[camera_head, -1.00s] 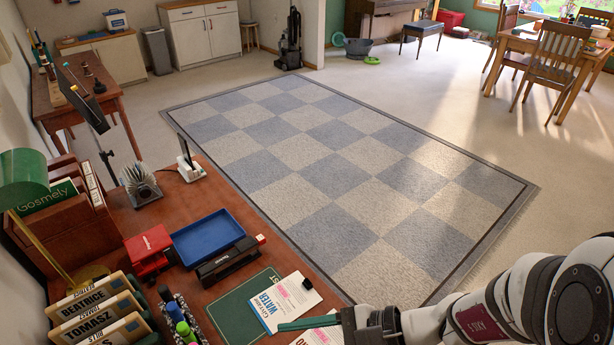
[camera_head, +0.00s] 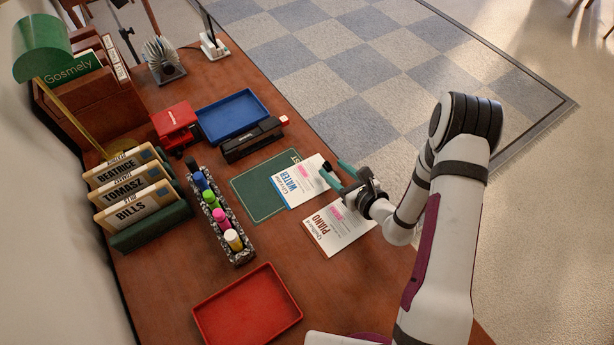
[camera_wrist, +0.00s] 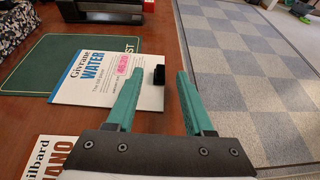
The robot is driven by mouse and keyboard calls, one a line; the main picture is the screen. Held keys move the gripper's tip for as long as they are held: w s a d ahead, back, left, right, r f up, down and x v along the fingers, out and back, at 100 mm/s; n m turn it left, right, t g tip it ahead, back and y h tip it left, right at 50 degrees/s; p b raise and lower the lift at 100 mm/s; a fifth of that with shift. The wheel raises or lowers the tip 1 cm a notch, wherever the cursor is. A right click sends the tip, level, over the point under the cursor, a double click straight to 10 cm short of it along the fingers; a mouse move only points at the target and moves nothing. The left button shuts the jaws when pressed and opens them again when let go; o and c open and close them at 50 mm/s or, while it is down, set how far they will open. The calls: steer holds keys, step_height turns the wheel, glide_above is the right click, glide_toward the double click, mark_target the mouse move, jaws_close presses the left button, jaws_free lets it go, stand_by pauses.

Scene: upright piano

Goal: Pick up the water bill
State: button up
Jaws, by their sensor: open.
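The water bill (camera_head: 298,184) is a white sheet with blue "WATER" lettering and a pink printed patch. It lies flat on the desk, its left part over the green mat (camera_head: 252,197). My gripper (camera_head: 334,173) is open and empty at the bill's right edge. In the wrist view, the bill (camera_wrist: 95,72) lies ahead and left, and the left green finger of my gripper (camera_wrist: 155,90) overlaps its lower right part. A small black object (camera_wrist: 158,77) shows at the bill's right edge between the fingers. I cannot tell whether the fingers touch the paper.
The piano bill (camera_head: 335,228) lies just in front of the water bill. A marker holder (camera_head: 222,220), a red tray (camera_head: 247,308), a blue tray (camera_head: 232,115) and a black stapler-like tool (camera_head: 252,139) stand around. Labelled folders (camera_head: 130,190) are at left. The desk's right edge is close.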

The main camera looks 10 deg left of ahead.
steer(key=x, duration=0.2)
steer(key=shift+w+a+f, duration=0.2)
steer(key=shift+w+a, duration=0.05)
steer(key=shift+w, duration=0.05)
jaws_close()
